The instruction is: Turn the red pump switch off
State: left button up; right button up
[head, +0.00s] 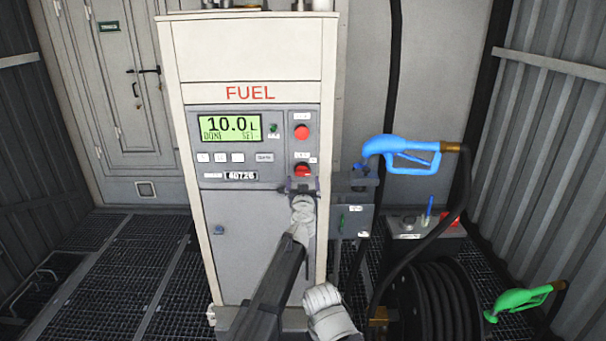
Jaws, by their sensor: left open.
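The red pump switch (302,170) is on the right part of the fuel pump's grey panel, below a round red button (302,132). It looks like a red rotary knob, with its lower part close to my gripper; its exact setting is too small to tell. My left gripper (302,184) is open just below the switch, with its fingers pointing at the panel. I cannot tell whether the fingers touch the switch. The pump display (230,128) is lit green and reads 10.0 L, with small text below. My right gripper is not in view.
A blue nozzle (400,150) hangs in a holder right of the pump (245,55). A black hose reel (436,305) and a green nozzle (518,300) are at lower right. A grey box (425,228) with a red part stands behind the reel.

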aim_at(303, 174)
pick_arm(q)
jog(key=w, duration=0.7)
jog(key=shift+s, duration=0.1)
jog(key=c, duration=1.4)
